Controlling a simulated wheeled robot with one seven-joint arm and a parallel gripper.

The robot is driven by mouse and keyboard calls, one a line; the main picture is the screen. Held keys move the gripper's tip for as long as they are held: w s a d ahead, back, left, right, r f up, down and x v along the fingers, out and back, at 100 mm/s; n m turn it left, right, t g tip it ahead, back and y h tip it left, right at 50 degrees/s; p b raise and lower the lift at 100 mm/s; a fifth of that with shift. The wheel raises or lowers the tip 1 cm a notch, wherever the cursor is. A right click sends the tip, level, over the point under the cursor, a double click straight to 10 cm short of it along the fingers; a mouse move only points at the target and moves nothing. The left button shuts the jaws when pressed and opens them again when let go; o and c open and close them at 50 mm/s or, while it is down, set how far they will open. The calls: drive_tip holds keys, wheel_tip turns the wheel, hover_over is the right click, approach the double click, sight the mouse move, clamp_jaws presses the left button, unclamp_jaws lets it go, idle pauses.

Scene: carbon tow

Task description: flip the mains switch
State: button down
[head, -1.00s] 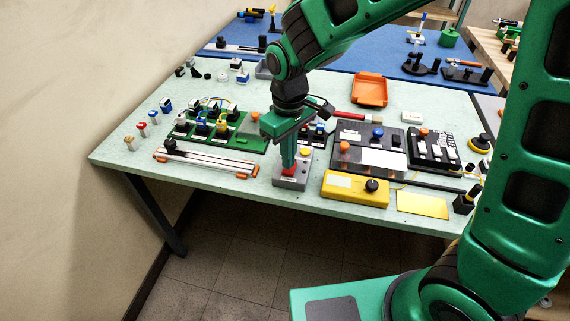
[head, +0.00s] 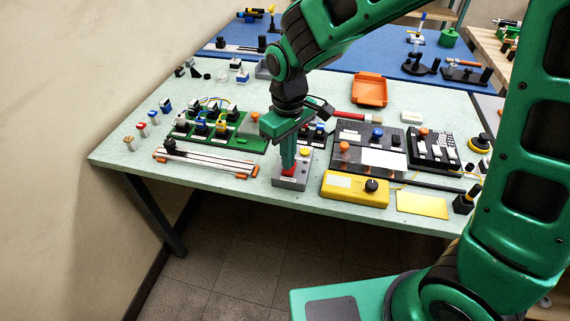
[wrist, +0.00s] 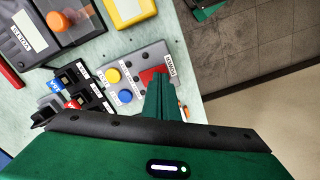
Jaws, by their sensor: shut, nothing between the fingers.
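The mains switch looks to be the red rocker (wrist: 152,76) on a small grey box (wrist: 122,66) that also carries a yellow button (wrist: 113,75) and a blue button (wrist: 125,96). In the head view the grey box (head: 290,183) lies near the table's front edge, with the red rocker (head: 288,170) partly hidden by my gripper. My gripper (head: 288,165) points down, fingers together and empty, its tips at the red rocker. In the wrist view the shut fingers (wrist: 160,85) overlap the rocker's lower part. I cannot tell whether they press it or which way it is tipped.
A yellow box with a black knob (head: 354,188) stands right of the grey box. A green board (head: 222,140) with several parts and a rail (head: 205,163) lie to the left. A black panel (head: 366,146) is behind right. An orange tray (head: 370,90) lies farther back.

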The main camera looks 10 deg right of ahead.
drive_tip(key=shift+f, duration=0.6)
idle(0.4)
wheel_tip(320, 180, up, 7)
idle(0.9)
idle(0.4)
drive_tip(key=s+d+r+m, duration=0.1)
drive_tip(key=d+m, duration=0.1)
drive_tip(key=d, duration=0.5)
drive_tip(key=s+d+r+m, duration=0.1)
drive_tip(key=d+r+m, duration=0.1)
drive_tip(key=d, duration=0.5)
drive_tip(key=s+d+m, duration=1)
drive_tip(key=s+d, duration=0.9)
drive_tip(key=d, duration=0.1)
drive_tip(key=shift+f, duration=0.2)
drive_tip(key=shift+s+d, duration=0.1)
